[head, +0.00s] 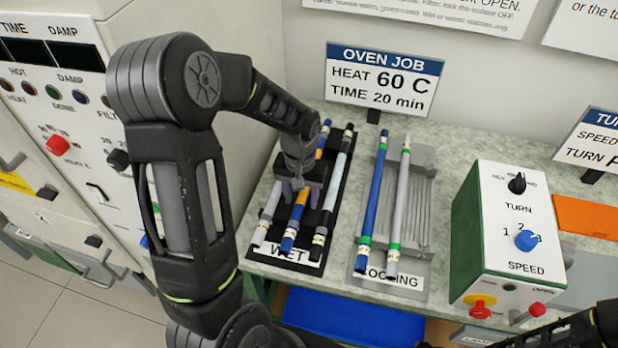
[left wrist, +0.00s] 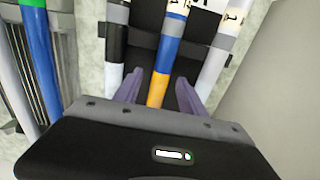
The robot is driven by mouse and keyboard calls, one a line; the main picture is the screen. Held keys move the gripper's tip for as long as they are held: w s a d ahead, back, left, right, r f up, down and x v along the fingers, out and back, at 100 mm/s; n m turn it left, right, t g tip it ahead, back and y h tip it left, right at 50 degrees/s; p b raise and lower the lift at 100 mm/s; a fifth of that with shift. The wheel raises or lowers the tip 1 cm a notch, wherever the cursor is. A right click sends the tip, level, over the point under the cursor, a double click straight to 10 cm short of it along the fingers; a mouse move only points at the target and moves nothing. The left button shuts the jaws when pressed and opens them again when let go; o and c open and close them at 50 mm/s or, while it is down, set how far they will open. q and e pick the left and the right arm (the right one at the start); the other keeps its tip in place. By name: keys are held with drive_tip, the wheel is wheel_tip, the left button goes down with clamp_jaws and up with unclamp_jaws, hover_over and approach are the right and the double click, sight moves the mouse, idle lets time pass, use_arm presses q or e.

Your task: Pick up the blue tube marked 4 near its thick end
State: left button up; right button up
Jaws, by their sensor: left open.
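A blue tube with an orange middle (head: 289,235) lies in the middle of the dark WET rack (head: 253,250); a pale label band is near its near end. It also shows in the left wrist view (left wrist: 167,52). I cannot read its number clearly. My left gripper (head: 301,194) is above this tube, open, with its purple fingers on either side of the orange part; the fingers also show in the left wrist view (left wrist: 160,92). Whether they touch it, I cannot tell. Part of the tube is hidden under the gripper. My right gripper is out of view.
A grey-white tube (head: 266,217) lies left and a grey-black tube (head: 330,195) right in the same rack. The COOLING rack (head: 425,215) holds a blue tube (head: 374,195) and a grey tube (head: 399,205), both green-banded. A green-white control box (head: 505,240) stands right.

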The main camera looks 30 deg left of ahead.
use_arm(q)
clamp_jaws()
idle(0.5)
